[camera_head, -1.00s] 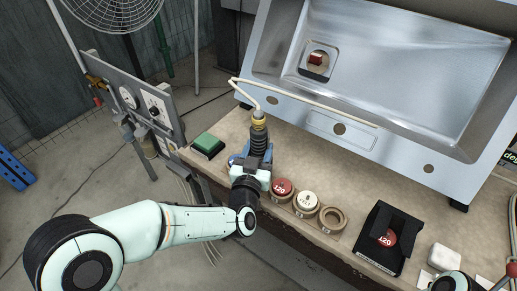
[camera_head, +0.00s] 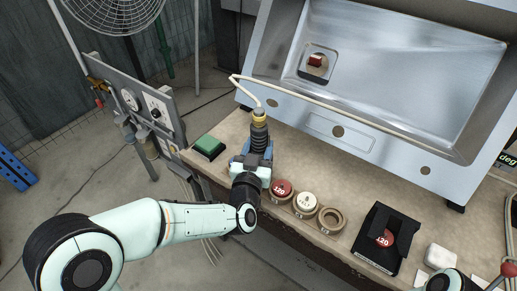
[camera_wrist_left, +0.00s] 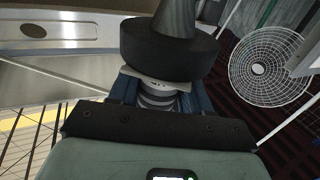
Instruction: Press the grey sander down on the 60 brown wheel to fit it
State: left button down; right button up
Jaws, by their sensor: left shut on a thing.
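The grey sander (camera_head: 259,138) stands roughly upright at the front of the bench, with a ribbed dark body and a yellow collar where its pale hose joins. My left gripper (camera_head: 250,158) is shut on it, with blue fingers on both sides. In the left wrist view the sander's black round part (camera_wrist_left: 168,50) shows above a light ribbed neck between the fingers. The sander's underside is hidden. I cannot make out the 60 brown wheel; the spot under the sander and gripper is covered. My right gripper is out of view; only part of my right arm shows.
A red 120 wheel (camera_head: 281,189), a white wheel (camera_head: 305,203) and an empty brown ring (camera_head: 331,219) line the front edge. A black box (camera_head: 386,238) with a red 120 disc stands to the right. A green block (camera_head: 209,146) is at left; the steel sink (camera_head: 400,75) is behind.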

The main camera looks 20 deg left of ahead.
aim_at(257, 137)
pick_arm(q)
jog(key=shift+r+p, duration=2.1)
jog(key=shift+r, duration=0.95)
